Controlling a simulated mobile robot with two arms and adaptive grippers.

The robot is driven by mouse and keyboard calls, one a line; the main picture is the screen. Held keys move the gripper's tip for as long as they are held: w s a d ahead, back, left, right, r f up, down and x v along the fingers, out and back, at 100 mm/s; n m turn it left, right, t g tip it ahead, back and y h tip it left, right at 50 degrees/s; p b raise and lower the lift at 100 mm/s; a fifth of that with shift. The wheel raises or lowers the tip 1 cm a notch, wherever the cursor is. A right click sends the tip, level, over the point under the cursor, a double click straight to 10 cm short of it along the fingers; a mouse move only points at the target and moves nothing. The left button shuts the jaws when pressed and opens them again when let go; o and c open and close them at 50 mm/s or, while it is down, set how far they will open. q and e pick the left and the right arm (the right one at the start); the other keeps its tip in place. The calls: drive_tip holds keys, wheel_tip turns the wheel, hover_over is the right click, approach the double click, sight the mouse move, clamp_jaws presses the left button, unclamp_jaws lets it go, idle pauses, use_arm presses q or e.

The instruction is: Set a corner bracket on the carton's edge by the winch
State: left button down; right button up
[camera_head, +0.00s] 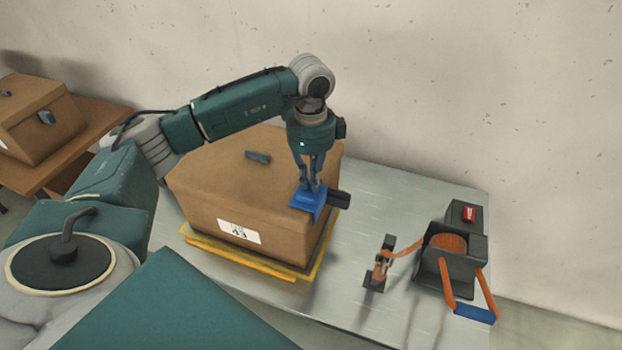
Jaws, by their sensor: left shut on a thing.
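The brown carton (215,195), with a white label on its front, stands on the table in the middle of the view. My left gripper (312,187) points down over the carton's right top edge, on the winch side. It is shut on a blue corner bracket (306,200). The bracket is at that edge; I cannot tell whether it rests on it. The winch (447,262) stands to the right, with orange strap wound in it and a blue-gripped orange handle (474,312). My right gripper is not in view.
Yellow strips (245,262) show under the carton. A dark hook piece (380,268) on the strap lies between carton and winch. Another carton (40,120) sits on a wooden table at the left. The grey table (400,195) is bare behind the strap.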

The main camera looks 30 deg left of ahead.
use_arm(q)
drive_tip(key=shift+f, duration=0.1)
idle(0.3)
drive_tip(key=c, duration=1.3)
unclamp_jaws()
wheel_tip(320, 180, up, 7)
drive_tip(key=p, duration=0.4)
drive_tip(key=shift+p, duration=0.35)
drive_tip(key=shift+s+f, duration=0.1)
